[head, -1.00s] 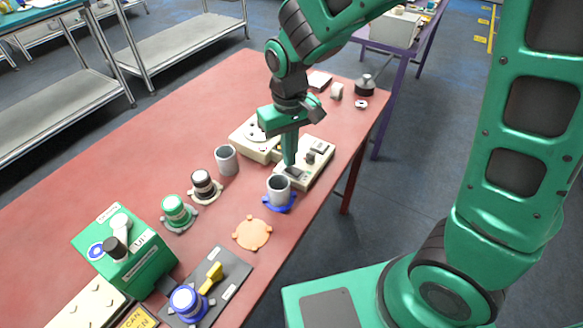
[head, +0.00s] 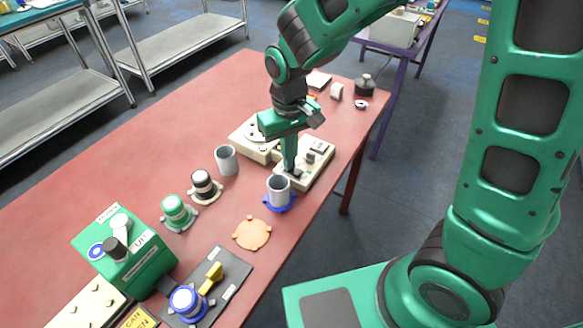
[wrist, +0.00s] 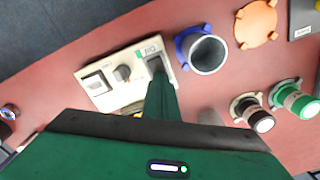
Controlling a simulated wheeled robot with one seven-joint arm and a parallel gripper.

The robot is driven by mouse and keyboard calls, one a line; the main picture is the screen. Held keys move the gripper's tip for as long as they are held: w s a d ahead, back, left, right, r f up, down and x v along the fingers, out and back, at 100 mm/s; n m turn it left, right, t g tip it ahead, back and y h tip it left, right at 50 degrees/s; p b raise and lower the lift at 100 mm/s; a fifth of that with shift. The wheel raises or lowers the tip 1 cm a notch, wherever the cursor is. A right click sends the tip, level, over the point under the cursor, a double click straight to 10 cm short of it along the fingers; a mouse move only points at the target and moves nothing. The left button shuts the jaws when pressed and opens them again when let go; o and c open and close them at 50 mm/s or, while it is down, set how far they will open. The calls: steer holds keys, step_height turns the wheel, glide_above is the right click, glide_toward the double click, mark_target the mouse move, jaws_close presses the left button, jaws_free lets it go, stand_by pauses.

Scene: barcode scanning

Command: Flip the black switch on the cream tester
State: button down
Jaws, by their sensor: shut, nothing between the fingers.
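The cream tester (head: 322,166) stands near the right edge of the red table; it also shows in the wrist view (wrist: 112,98). It carries a grey knob (wrist: 122,72), a framed window (wrist: 97,83), and a dark inset piece (wrist: 155,61) that looks like the black switch. My gripper (head: 289,172) is shut and empty, pointing down. Its fingertips (wrist: 157,76) are at the dark piece and cover part of it. I cannot tell whether they touch it or which way the switch is tipped.
A grey cup on a blue base (head: 278,190) stands close in front of the tester. Another cream device (head: 245,143) and a grey cup (head: 227,160) are to its left. An orange disc (head: 252,234) lies nearer. Bare table is at the far left.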

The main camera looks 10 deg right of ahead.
step_height(320, 180, up, 7)
stand_by(1.1)
stand_by(0.4)
steer(key=s+d+r+m, duration=0.2)
steer(key=d+m, duration=0.1)
steer(key=d, duration=0.9)
steer(key=s+d+r+m, duration=0.1)
steer(key=s+d+m, duration=0.5)
steer(key=s+d, duration=1.1)
steer(key=shift+s+d, duration=0.25)
steer(key=shift+s, duration=0.3)
steer(key=shift+r, duration=0.1)
